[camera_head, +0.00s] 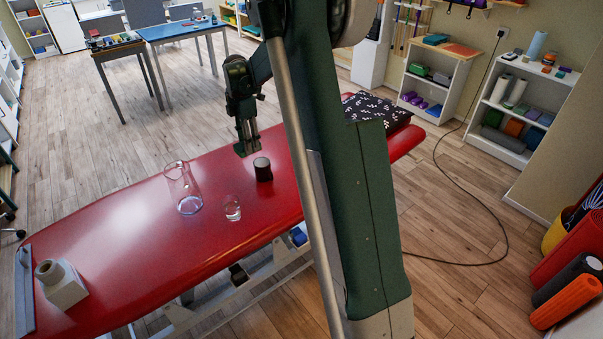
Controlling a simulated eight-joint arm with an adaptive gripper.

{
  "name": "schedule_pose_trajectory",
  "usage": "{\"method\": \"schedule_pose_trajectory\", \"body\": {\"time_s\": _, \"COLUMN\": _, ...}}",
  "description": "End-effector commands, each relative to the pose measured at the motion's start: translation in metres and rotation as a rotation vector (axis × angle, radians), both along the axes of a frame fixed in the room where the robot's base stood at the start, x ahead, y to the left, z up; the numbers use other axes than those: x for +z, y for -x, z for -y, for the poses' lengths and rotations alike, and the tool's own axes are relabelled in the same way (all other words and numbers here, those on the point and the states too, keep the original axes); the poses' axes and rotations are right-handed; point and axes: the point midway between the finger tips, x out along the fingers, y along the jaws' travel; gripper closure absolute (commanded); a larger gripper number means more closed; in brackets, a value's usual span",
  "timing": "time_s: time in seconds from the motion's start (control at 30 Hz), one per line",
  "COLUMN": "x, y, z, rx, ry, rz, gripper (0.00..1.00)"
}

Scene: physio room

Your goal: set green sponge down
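My gripper (244,132) points down above the far edge of the red treatment table (130,235). Its fingers look closed on a small dark green piece, which I take for the green sponge (246,149). The sponge shows just below the fingertips and is partly hidden by them. It appears to be held above the tabletop, though the exact gap is hard to tell. A dark brown cup (263,170) stands just below and to the right of it.
A clear glass jug (184,190) and a small glass (232,209) stand left of the cup. A white block-shaped item (64,288) sits at the table's near left end. A black patterned pillow (384,110) lies at the far right. The table's left middle is bare.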

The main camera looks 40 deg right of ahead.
Motion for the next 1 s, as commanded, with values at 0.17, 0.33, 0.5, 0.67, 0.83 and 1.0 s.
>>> {"method": "schedule_pose_trajectory", "body": {"time_s": 0.17, "x": 0.0, "y": 0.004, "z": 0.06, "rx": -0.009, "ry": 0.0, "rz": 0.0, "gripper": 0.65}}
{"method": "schedule_pose_trajectory", "body": {"time_s": 0.33, "x": -0.001, "y": 0.011, "z": 0.113, "rx": -0.013, "ry": 0.0, "rz": 0.0, "gripper": 0.65}}
{"method": "schedule_pose_trajectory", "body": {"time_s": 0.5, "x": -0.002, "y": 0.02, "z": 0.163, "rx": -0.017, "ry": 0.0, "rz": 0.0, "gripper": 0.65}}
{"method": "schedule_pose_trajectory", "body": {"time_s": 0.67, "x": -0.002, "y": 0.029, "z": 0.197, "rx": -0.018, "ry": 0.0, "rz": 0.0, "gripper": 0.65}}
{"method": "schedule_pose_trajectory", "body": {"time_s": 0.83, "x": -0.003, "y": 0.037, "z": 0.226, "rx": -0.021, "ry": 0.0, "rz": 0.0, "gripper": 0.65}}
{"method": "schedule_pose_trajectory", "body": {"time_s": 1.0, "x": -0.02, "y": 0.04, "z": 0.237, "rx": -0.018, "ry": 0.0, "rz": 0.0, "gripper": 0.65}}
